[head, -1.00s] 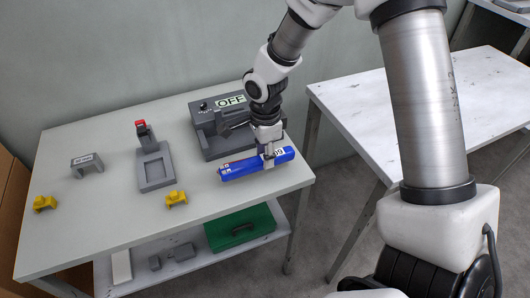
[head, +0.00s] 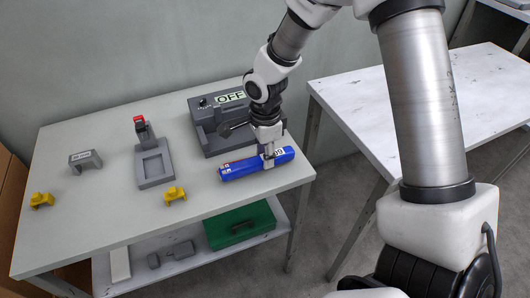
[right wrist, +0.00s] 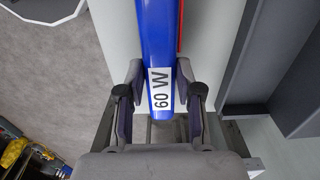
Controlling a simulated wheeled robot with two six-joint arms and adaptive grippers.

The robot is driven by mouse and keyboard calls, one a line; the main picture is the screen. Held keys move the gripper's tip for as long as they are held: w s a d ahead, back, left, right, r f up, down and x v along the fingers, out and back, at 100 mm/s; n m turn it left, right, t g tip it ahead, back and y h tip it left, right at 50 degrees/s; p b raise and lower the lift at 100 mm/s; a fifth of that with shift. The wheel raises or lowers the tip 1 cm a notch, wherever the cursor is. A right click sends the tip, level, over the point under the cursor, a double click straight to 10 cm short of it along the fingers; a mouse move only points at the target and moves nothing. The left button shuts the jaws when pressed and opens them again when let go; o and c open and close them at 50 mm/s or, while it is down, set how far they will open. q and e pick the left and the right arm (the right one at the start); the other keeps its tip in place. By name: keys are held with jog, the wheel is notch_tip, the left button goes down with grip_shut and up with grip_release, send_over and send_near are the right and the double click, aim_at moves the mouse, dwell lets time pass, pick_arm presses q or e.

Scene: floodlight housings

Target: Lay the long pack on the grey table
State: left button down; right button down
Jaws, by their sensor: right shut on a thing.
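The right wrist view shows the fingers (right wrist: 160,100) on both sides of the pack. The pack lies level at the front right of the pale grey table (head: 110,215). I cannot tell whether it touches the top or hangs just above it. My left gripper is not in view.
A dark grey device (head: 222,140) with an "OFF" display stands right behind the pack. A grey fixture with a red top (head: 154,165), a grey bracket (head: 85,161) and yellow blocks (head: 174,194) stand further left. A green case (head: 235,225) is on the lower shelf. A whitish table (head: 400,100) stands right.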

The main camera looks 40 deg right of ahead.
jog(key=shift+f+b, duration=0.35)
jog(key=shift+f, duration=0.1)
dwell(0.3)
jog(key=c, duration=0.7)
grip_release()
notch_tip(320, 180, up, 12)
